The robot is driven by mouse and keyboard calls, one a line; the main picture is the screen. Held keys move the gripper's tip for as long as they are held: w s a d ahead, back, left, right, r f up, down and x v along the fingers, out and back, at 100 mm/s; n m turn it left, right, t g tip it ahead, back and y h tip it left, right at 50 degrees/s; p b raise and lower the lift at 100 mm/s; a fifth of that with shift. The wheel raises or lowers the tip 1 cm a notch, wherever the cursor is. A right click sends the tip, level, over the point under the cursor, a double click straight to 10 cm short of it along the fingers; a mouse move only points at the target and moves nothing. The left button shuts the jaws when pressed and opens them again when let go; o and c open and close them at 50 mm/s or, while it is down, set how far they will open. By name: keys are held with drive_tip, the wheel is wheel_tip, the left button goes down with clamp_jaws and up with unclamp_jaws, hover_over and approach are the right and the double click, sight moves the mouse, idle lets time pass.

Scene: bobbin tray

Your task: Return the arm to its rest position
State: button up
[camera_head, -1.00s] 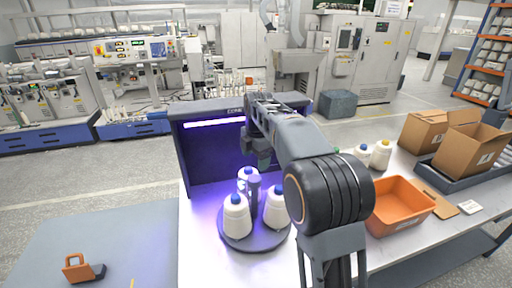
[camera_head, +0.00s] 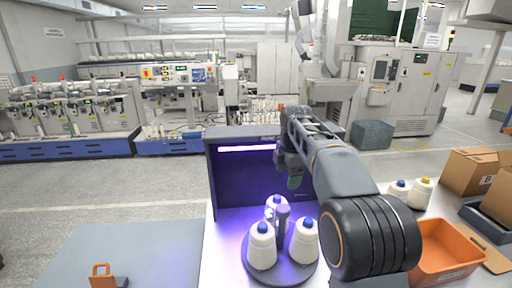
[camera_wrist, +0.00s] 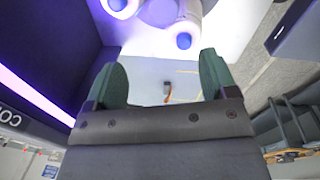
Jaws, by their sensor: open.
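My gripper (camera_wrist: 158,88) shows in the wrist view with its two green fingers wide apart and nothing between them. In the head view my gripper (camera_head: 293,178) hangs at the end of my raised arm, in front of the dark lit booth (camera_head: 238,172) and above the bobbins. Three white bobbins with blue tops stand on a round grey tray (camera_head: 285,277): a left one (camera_head: 262,248), a right one (camera_head: 304,242) and a back one (camera_head: 274,210). A post (camera_head: 283,228) rises between them. My gripper is apart from them all.
An orange bin (camera_head: 446,250) stands at the right of the table, with two more bobbins (camera_head: 421,193) behind it and cardboard boxes (camera_head: 474,172) at the far right. An orange-handled item (camera_head: 102,276) lies on the grey surface at lower left.

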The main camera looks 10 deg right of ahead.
drive_tip(key=s+f+m, duration=0.4)
drive_tip(key=f+m, duration=0.2)
drive_tip(key=m, duration=0.4)
drive_tip(key=s+f+m+t, duration=0.3)
drive_tip(key=s+m, duration=0.7)
drive_tip(key=s, duration=1.1)
drive_tip(key=shift+a+f, duration=0.3)
drive_tip(key=shift+f, duration=0.1)
idle(0.8)
